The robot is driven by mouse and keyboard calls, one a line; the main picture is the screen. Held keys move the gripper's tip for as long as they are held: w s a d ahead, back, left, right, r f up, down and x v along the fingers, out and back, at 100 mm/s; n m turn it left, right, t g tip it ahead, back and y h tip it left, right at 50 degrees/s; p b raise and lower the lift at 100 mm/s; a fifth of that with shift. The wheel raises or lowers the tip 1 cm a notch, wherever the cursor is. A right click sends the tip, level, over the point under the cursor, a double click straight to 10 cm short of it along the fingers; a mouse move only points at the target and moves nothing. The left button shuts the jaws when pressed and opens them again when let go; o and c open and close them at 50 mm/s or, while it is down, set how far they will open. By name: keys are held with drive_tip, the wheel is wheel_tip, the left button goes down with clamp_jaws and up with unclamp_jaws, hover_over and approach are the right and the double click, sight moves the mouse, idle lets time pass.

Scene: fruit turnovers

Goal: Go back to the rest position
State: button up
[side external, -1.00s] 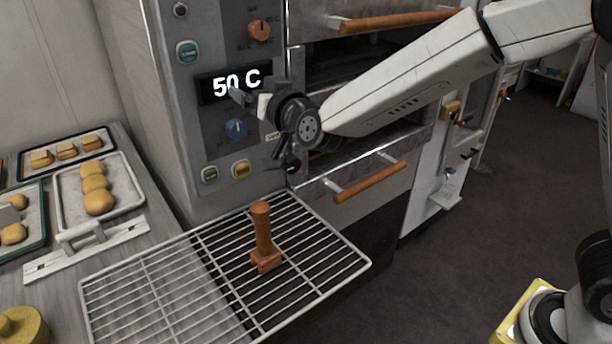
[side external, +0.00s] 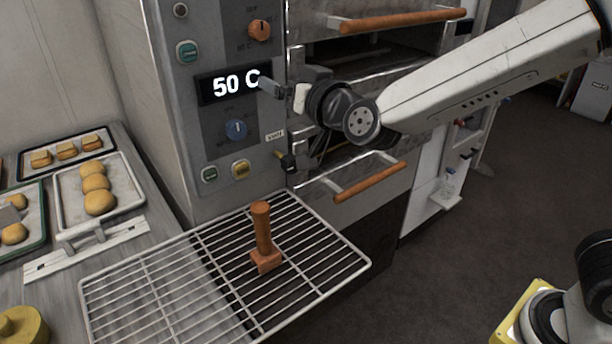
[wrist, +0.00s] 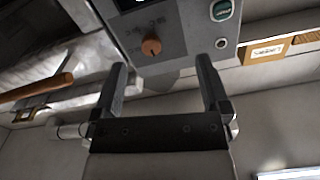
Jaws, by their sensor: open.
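My gripper (side external: 274,124) is in front of the oven's control panel in the side external view, to the right of the display (side external: 228,86) that reads 50 C. In the wrist view my gripper (wrist: 162,90) shows two dark fingers spread apart with nothing between them. Past the fingers, the panel's orange knob (wrist: 151,46) and green button (wrist: 222,10) are visible.
A wire rack (side external: 150,290) juts out below the panel, with a wooden-handled tool (side external: 262,235) standing on it. Oven door handles (side external: 370,182) stick out at right. Trays of pastries (side external: 130,200) lie at left. Open floor (side external: 440,270) is at lower right.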

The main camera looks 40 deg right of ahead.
drive_tip(key=shift+f, duration=0.1)
drive_tip(key=s+d+f+n+g+y, duration=0.1)
drive_tip(key=s+d+f+g, duration=0.25)
drive_tip(key=f, duration=0.45)
drive_tip(key=s+d+f+n+g, duration=0.1)
drive_tip(key=s+d+f+g, duration=0.1)
drive_tip(key=d+f+g, duration=0.35)
drive_tip(key=s+d+f+g, duration=0.3)
drive_tip(key=s+f, duration=0.2)
drive_tip(key=s, duration=0.2)
drive_tip(key=s+d+f+g+h, duration=0.1)
drive_tip(key=s+d+f+g, duration=0.2)
drive_tip(key=s+f, duration=0.3)
drive_tip(key=shift+s, duration=0.45)
